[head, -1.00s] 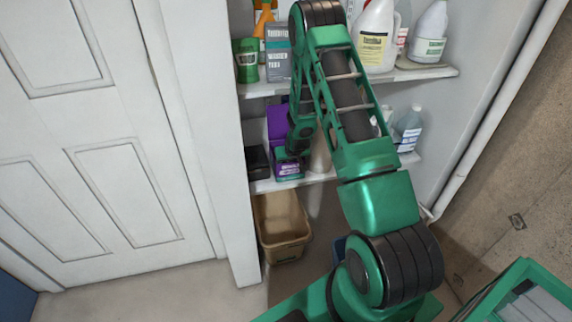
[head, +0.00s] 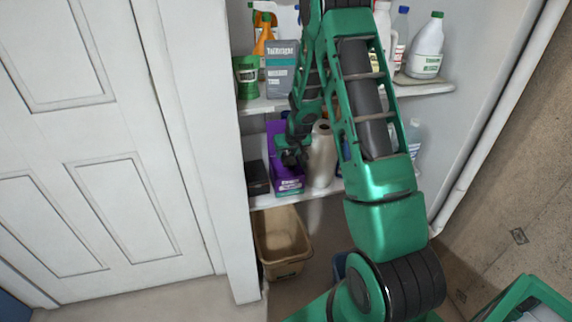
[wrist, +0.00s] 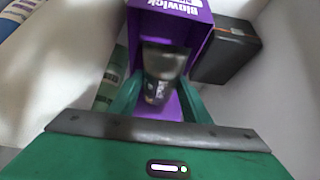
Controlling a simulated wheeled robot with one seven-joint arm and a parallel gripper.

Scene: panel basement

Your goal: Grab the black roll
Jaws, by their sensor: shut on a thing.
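The black roll (wrist: 158,88) shows in the wrist view as a dark cylinder with a greyish end. It is between the two green fingers of my gripper (wrist: 160,100), which is shut on it. The roll is at the open front of a purple box (wrist: 178,30). I cannot tell whether it still touches the box. In the head view my gripper (head: 290,155) is at the purple box (head: 286,185) on the lower shelf, and it hides the roll there.
A black box (head: 257,178) stands left of the purple box, and a pale bottle (head: 321,160) stands close on its right. The upper shelf (head: 265,105) above holds several bottles and containers. A tan bin (head: 282,258) sits below.

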